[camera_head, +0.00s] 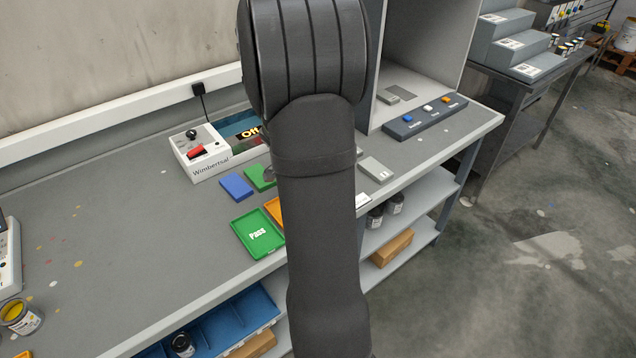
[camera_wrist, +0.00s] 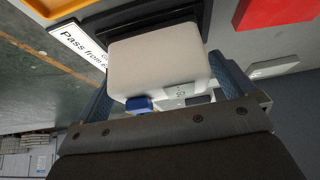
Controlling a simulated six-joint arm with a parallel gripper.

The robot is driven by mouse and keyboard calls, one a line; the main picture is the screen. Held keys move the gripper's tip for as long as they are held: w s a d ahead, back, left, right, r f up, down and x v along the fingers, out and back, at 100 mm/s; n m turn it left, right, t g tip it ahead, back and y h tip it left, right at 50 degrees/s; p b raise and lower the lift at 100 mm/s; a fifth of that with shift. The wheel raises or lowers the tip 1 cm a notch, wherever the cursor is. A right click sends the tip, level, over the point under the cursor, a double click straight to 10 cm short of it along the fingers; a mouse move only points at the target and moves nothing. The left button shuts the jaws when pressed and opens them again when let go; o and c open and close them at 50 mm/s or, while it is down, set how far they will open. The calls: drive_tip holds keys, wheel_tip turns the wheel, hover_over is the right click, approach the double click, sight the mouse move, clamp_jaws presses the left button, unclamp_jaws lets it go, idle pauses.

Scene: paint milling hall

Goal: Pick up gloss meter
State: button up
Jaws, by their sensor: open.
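A white, rounded box-shaped device (camera_wrist: 158,62), which I take to be the gloss meter, fills the middle of the wrist view. A blue button (camera_wrist: 138,104) and a small marked panel show at its near edge. My gripper (camera_wrist: 160,72) is open, with one blue-grey finger on each side of the device. I cannot tell whether the fingers touch it. A dark holder or base (camera_wrist: 150,17) shows just beyond the device. In the head view my own arm hides the gripper and the device.
In the wrist view, a "Pass from" label (camera_wrist: 78,46) and a red piece (camera_wrist: 275,12) are close by. On the grey bench, the head view shows a green PASS tray (camera_head: 258,234), a blue panel (camera_head: 236,186), a Wimbertsal unit (camera_head: 205,165) and a button box (camera_head: 425,119). The bench's left part is mostly clear.

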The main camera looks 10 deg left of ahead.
drive_tip(key=shift+w+d+f, duration=0.2)
drive_tip(key=shift+f, duration=0.3)
drive_tip(key=c, duration=1)
drive_tip(key=shift+r, duration=0.1)
drive_tip(key=shift+c, duration=0.7)
drive_tip(key=shift+r, duration=0.1)
